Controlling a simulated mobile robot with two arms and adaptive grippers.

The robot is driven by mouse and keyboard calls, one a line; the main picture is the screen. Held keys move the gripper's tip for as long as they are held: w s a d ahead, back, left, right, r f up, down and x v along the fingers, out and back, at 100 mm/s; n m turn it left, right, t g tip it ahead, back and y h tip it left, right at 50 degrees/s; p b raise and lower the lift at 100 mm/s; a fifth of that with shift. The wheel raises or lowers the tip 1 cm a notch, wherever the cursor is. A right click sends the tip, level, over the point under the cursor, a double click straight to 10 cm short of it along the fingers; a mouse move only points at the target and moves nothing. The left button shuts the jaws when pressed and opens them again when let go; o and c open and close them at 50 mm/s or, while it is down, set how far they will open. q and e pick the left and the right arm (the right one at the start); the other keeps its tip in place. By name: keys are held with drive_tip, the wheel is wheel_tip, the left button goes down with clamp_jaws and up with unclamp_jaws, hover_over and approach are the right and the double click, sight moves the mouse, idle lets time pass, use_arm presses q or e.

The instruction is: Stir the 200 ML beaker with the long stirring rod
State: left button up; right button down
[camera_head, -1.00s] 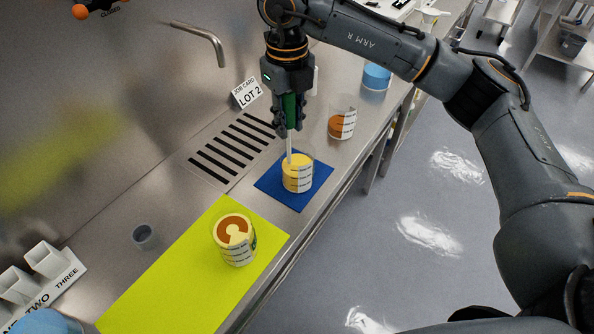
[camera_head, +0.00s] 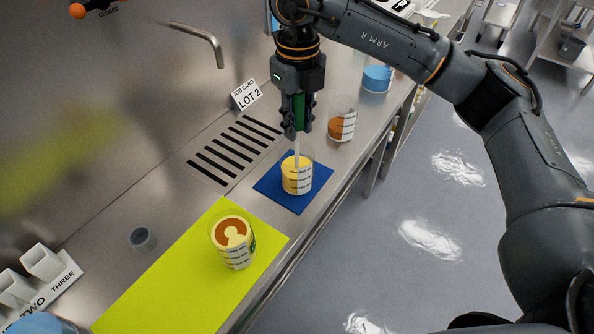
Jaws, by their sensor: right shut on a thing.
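My right gripper (camera_head: 298,127) is above the blue mat (camera_head: 272,187). It is shut on the stirring rod (camera_head: 297,148), which shows a green upper part between the fingers and a pale shaft. The rod points down with its lower end inside a beaker of yellow liquid (camera_head: 297,178) on the blue mat. The rod's tip is hidden in the liquid. Another beaker (camera_head: 233,245), with yellow and brown contents, stands on the yellow-green mat (camera_head: 160,290). The volume marks are too small to read. My left gripper is not in view.
A beaker with orange-brown liquid (camera_head: 342,122) stands right of my gripper, and a blue one (camera_head: 377,78) farther back. A job card (camera_head: 246,95), a drain grate (camera_head: 235,150) and a faucet (camera_head: 200,34) are at the back. A small cup (camera_head: 142,238) and a numbered rack (camera_head: 50,272) are left.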

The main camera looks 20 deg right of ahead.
wheel_tip(320, 180, up, 13)
drive_tip(key=p, duration=0.7)
drive_tip(key=shift+p, duration=0.3)
drive_tip(key=shift+f, duration=0.1)
